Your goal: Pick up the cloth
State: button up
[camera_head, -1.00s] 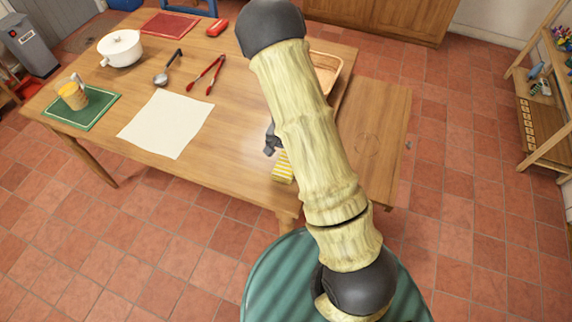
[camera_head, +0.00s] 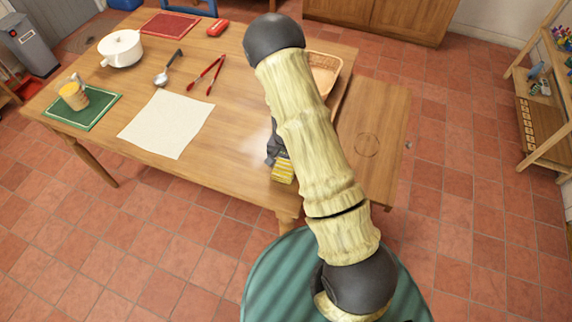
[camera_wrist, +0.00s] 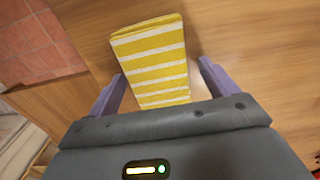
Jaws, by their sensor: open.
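The cloth is a folded piece with yellow and white stripes. In the head view the cloth (camera_head: 283,172) lies at the table's front right edge, partly hidden by my arm. In the wrist view the cloth (camera_wrist: 153,62) lies between the two fingers and reaches out beyond their tips. My gripper (camera_wrist: 161,76) is open, with one finger on each side of the cloth and a gap on both sides. In the head view only a dark part of my gripper (camera_head: 273,146) shows beside my arm, just behind the cloth.
The wooden table (camera_head: 235,120) holds a pale sheet (camera_head: 167,124), red tongs (camera_head: 206,75), a ladle (camera_head: 167,69), a white pot (camera_head: 121,48), and a yellow mug (camera_head: 75,95) on a green board (camera_head: 92,115). A wooden tray (camera_head: 324,69) is behind my arm. A lower wooden surface (camera_head: 378,128) adjoins at right.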

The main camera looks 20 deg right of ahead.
jog(key=c, duration=1.1)
jog(key=shift+o, duration=0.2)
notch_tip(320, 180, up, 10)
jog(key=shift+o, duration=1.4)
jog(key=shift+c, duration=1)
jog(key=shift+w, duration=0.1)
